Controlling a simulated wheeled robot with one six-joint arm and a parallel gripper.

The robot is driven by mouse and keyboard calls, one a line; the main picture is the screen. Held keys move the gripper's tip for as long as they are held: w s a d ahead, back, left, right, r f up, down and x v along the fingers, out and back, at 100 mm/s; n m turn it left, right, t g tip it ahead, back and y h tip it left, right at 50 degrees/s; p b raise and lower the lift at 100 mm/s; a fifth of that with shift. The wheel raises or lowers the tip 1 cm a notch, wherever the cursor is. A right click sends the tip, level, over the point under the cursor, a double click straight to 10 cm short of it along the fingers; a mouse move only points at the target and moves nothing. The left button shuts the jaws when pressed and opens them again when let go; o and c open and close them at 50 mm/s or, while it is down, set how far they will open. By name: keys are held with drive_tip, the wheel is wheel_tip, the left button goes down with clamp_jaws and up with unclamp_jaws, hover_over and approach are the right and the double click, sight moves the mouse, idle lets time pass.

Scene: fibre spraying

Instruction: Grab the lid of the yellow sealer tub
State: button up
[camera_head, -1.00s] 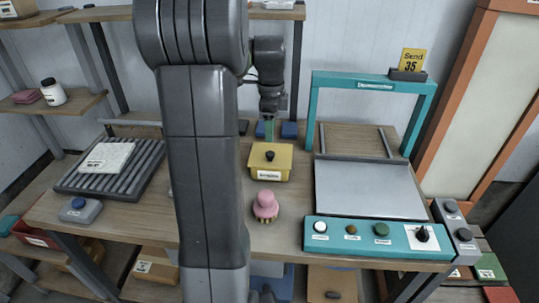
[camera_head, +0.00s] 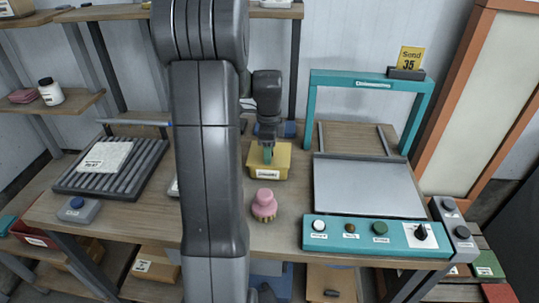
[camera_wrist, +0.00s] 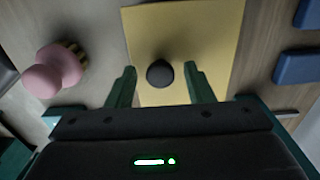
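The yellow sealer tub (camera_head: 283,160) stands on the wooden table left of the teal machine, with a white label on its front. Its flat yellow lid (camera_wrist: 190,40) fills the upper middle of the wrist view. The lid's round black knob (camera_wrist: 160,73) lies between my fingertips, with a gap on each side. My gripper (camera_wrist: 161,75) has green fingers and is open over the lid. In the head view my gripper (camera_head: 268,154) hangs over the tub and hides the knob.
A pink knobbed brush (camera_head: 264,205) stands just in front of the tub; it also shows in the wrist view (camera_wrist: 50,72). Blue blocks (camera_wrist: 298,65) lie behind the tub. The teal machine (camera_head: 372,236) is at right, a roller rack (camera_head: 130,180) at left.

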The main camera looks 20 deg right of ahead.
drive_tip(key=c, duration=0.9)
drive_tip(key=shift+o, duration=0.2)
